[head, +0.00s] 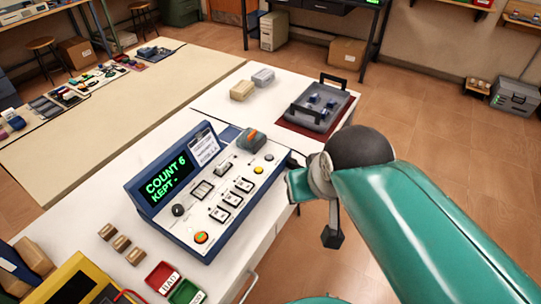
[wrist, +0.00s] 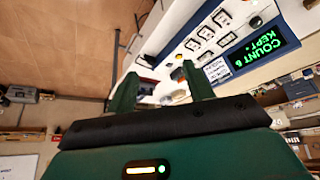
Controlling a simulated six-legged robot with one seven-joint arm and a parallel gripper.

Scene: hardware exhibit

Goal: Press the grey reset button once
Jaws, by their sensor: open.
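The blue-and-white console (head: 215,190) stands on the white table, its green display reading COUNT 6, KEPT -. A small grey round button (head: 269,157) sits near its far right corner, just beyond a yellow round one (head: 258,170); I take it as the reset button, but its label is unreadable. My gripper (head: 292,186) is beside the console's right edge, apart from that button. In the wrist view my gripper (wrist: 162,88) is open and empty, with two green fingers. The console (wrist: 205,42) lies ahead and right there; I cannot make out the grey button.
The panel also has a black knob (head: 178,210), an orange-topped button (head: 201,237) and several rocker switches. An orange-and-grey device (head: 250,138) stands at the console's far end. A grey tray (head: 322,103) lies beyond. Red (head: 163,277) and green (head: 187,292) bins are in front.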

